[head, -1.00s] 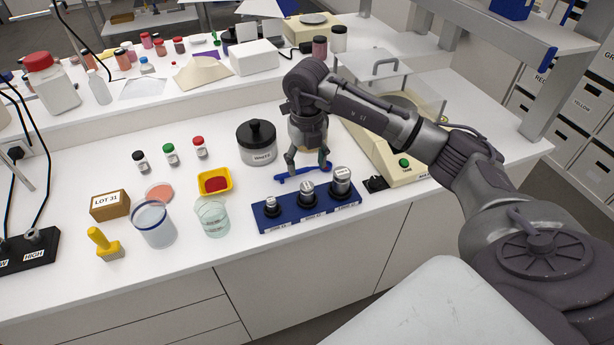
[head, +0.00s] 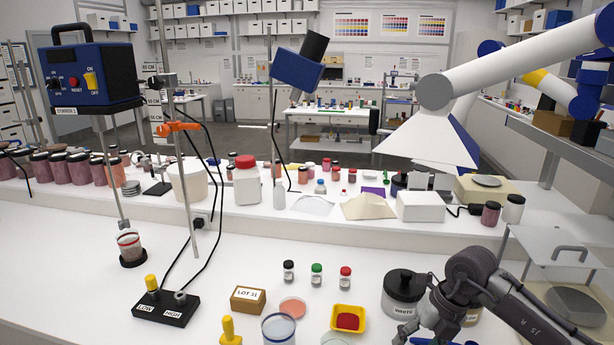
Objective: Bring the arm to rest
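My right arm comes in from the lower right of the head view. Its gripper (head: 438,318) hangs low at the bottom edge, just right of and partly in front of the black-lidded WHITE jar (head: 403,287). The fingers are small and partly cut off, so I cannot tell their opening or whether anything is between them. A bit of a blue tool (head: 425,341) shows at the bottom edge below the gripper. My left gripper is out of view.
Small vials (head: 317,275), a LOT 31 box (head: 248,299), a yellow tray (head: 348,318) and a clear beaker (head: 279,329) stand left of the gripper. A clear-covered balance (head: 570,300) is at right. A switch box (head: 166,309) and stands are at left.

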